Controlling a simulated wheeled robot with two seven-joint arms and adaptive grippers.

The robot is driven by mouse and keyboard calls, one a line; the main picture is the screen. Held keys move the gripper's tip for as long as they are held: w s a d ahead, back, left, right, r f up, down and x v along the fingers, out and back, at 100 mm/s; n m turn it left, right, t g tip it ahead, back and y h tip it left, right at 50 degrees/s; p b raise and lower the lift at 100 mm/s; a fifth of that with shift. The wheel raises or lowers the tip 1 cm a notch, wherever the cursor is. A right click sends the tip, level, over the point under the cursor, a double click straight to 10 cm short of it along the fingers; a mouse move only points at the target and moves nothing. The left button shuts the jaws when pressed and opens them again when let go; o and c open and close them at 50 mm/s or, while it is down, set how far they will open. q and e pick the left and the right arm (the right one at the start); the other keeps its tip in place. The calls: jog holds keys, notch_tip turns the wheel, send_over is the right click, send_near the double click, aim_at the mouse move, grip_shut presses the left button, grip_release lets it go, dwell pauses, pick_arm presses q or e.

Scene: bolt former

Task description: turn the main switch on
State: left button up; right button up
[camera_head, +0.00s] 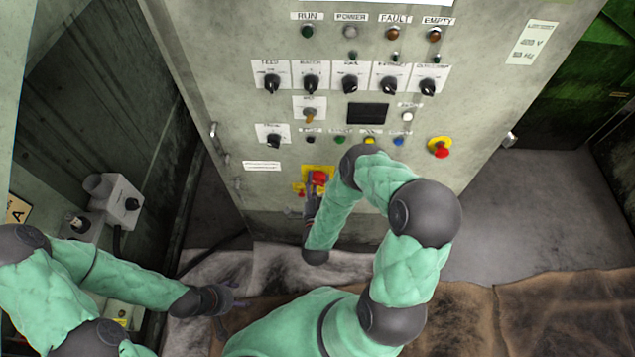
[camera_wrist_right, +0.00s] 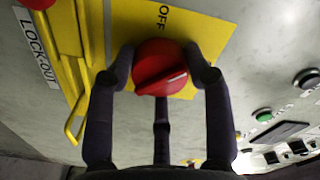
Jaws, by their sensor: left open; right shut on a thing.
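The main switch is a red rotary knob (camera_head: 319,177) on a yellow plate (camera_head: 328,169) low on the grey control cabinet. In the right wrist view the red knob (camera_wrist_right: 160,68) carries a pale pointer line, and the word OFF shows on the yellow plate (camera_wrist_right: 190,25). My right gripper (camera_head: 312,185) is at the knob, and the wrist view shows its dark fingers (camera_wrist_right: 160,80) closed around it from several sides. My left gripper (camera_head: 232,297) is open and empty at lower left, away from the cabinet.
The cabinet front (camera_head: 230,60) carries lamps, selector knobs and a red emergency button (camera_head: 439,147) on yellow. A yellow lock-out hasp (camera_wrist_right: 75,70) is beside the switch. A grey box (camera_head: 117,200) stands at left. Brown mats (camera_head: 560,305) cover the floor in front.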

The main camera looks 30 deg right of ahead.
jog(key=m, duration=0.4)
jog(key=shift+m, duration=0.3)
jog(key=m, duration=0.4)
dwell(0.5)
jog(key=o, duration=1.2)
jog(key=v, duration=0.7)
jog(key=shift+s+a, duration=0.1)
jog(key=shift+s, duration=0.15)
